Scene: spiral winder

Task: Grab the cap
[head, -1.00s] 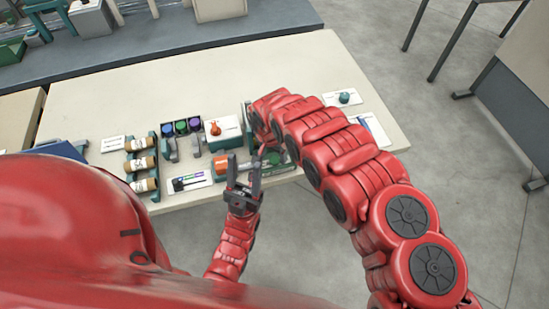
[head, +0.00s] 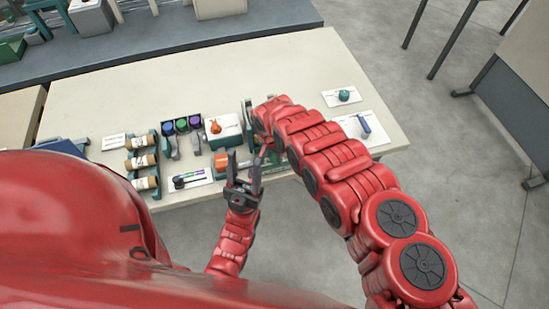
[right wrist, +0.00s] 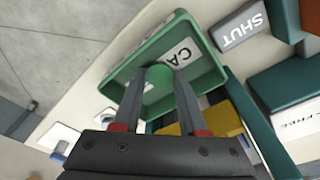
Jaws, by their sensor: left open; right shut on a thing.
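The round green cap (right wrist: 157,75) is between the fingertips of my right gripper (right wrist: 161,80) in the right wrist view. The gripper is shut on it, over the green tray (right wrist: 209,68) with a white label, partly hidden, reading "CA". I cannot tell whether the cap still touches the tray. In the head view my right arm hides the gripper and most of the tray. My left gripper (head: 244,162) is open and empty, pointing up by the table's front edge.
An orange roller (head: 221,162) lies just beyond my left gripper. A block marked "SHUT" (right wrist: 241,25) stands beside the tray. Brown rolls sit in a rack (head: 155,160) at left. A card with a blue piece (head: 364,125) lies at right. The table's back half (head: 200,85) is clear.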

